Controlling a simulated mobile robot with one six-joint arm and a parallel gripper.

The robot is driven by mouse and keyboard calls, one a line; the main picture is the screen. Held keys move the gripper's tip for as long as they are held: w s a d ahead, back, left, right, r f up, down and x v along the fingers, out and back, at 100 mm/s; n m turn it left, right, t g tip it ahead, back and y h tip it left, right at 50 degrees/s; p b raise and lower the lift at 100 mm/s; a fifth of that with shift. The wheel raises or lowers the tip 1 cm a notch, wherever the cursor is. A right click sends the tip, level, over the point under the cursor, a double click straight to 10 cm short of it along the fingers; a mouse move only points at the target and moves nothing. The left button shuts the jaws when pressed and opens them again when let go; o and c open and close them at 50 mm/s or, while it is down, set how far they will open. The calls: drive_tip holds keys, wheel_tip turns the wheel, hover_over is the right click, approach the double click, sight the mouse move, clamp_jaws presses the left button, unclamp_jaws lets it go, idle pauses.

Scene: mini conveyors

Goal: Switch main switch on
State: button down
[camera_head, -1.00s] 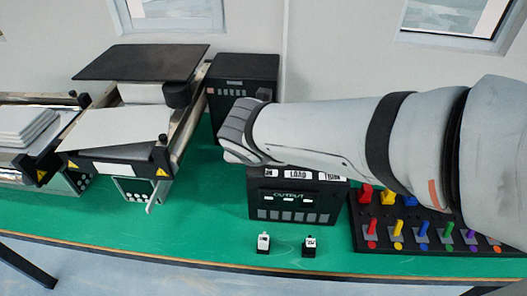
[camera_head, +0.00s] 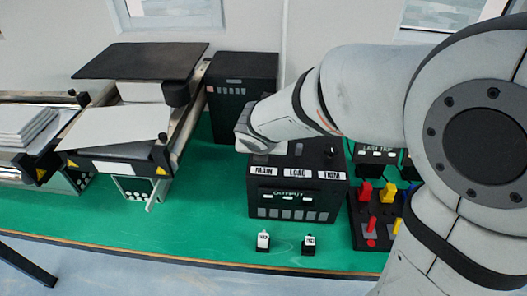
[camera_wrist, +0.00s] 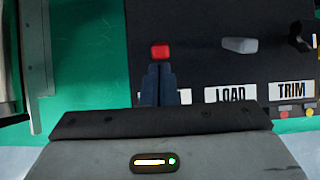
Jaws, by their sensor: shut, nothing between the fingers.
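A black control box (camera_head: 327,190) marked OUTPUT stands on the green table. Its top carries the labels MAIN (camera_head: 264,171), LOAD and TRIM. In the wrist view a small red switch piece (camera_wrist: 160,51) sits above the MAIN label, which my fingers mostly cover. My gripper (camera_wrist: 159,68) is shut and empty, its tips just below the red piece in the picture; I cannot tell whether they touch it. In the head view my wrist hangs over the box's left rear and hides the red piece and the fingertips.
A grey lever (camera_wrist: 240,45) stands above LOAD, and a black knob (camera_wrist: 300,38) above TRIM. A panel of coloured switches (camera_head: 371,231) lies right, partly behind my arm. Two small switches (camera_head: 263,242) stand in front. Conveyors (camera_head: 115,130) fill the left; a black cabinet (camera_head: 241,95) stands behind.

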drive_tip(key=shift+w+r+p, duration=0.35)
drive_tip(key=shift+r+p, duration=0.05)
drive_tip(key=shift+p, duration=0.5)
drive_tip(key=shift+w+r+p, duration=0.35)
drive_tip(key=shift+w+p, duration=0.1)
drive_tip(key=shift+p, duration=0.4)
drive_tip(key=shift+w+r+p, duration=0.1)
drive_tip(key=shift+w+p, duration=0.1)
drive_tip(key=shift+p, duration=0.1)
drive_tip(key=shift+w, duration=0.1)
drive_tip(key=shift+r+p, duration=0.65)
drive_tip(key=shift+p, duration=0.1)
